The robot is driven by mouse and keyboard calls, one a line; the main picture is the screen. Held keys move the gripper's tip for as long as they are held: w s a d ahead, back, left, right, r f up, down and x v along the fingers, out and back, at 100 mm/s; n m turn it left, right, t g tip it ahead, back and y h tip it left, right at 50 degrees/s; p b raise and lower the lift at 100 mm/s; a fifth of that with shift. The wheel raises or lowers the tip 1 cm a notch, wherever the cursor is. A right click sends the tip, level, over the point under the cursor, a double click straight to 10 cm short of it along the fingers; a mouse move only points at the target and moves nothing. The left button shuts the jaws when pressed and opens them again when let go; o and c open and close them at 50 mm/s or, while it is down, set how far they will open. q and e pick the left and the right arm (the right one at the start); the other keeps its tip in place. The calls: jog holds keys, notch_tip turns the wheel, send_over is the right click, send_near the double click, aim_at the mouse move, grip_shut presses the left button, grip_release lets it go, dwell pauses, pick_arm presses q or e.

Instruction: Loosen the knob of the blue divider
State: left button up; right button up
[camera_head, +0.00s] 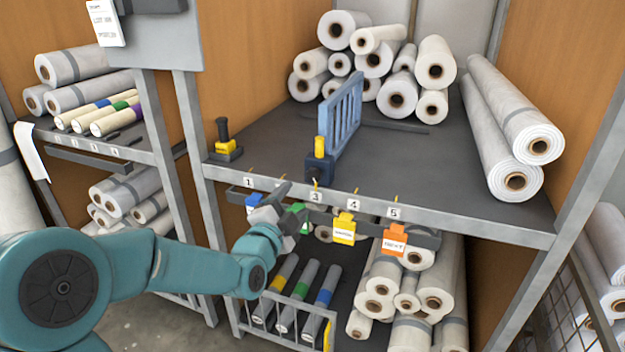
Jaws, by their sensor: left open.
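The blue divider (345,115) stands upright on the dark shelf, a slatted panel running from front to back. Its yellow knob (319,147) sits on the dark blue base block at the divider's front end, close to the shelf's front edge. My left gripper (284,203) is open in front of the shelf edge, below and left of the knob and apart from it. It overlaps the rail of tags in the picture, with a green tag (301,224) partly hidden behind it. My right gripper is not in view.
A numbered rail with a yellow tag (344,229) and an orange tag (394,240) hangs along the shelf front. A black-and-yellow clamp (225,142) stands at the shelf's left. White rolls (375,58) are stacked behind the divider.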

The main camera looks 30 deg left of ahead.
aim_at(312, 177)
pick_arm(q)
jog(key=p+x, duration=0.1)
jog(key=x, duration=0.9)
jog(key=shift+w+d, duration=0.1)
jog(key=shift+w, duration=0.4)
jog(key=c, duration=1.1)
jog(key=shift+o, duration=0.2)
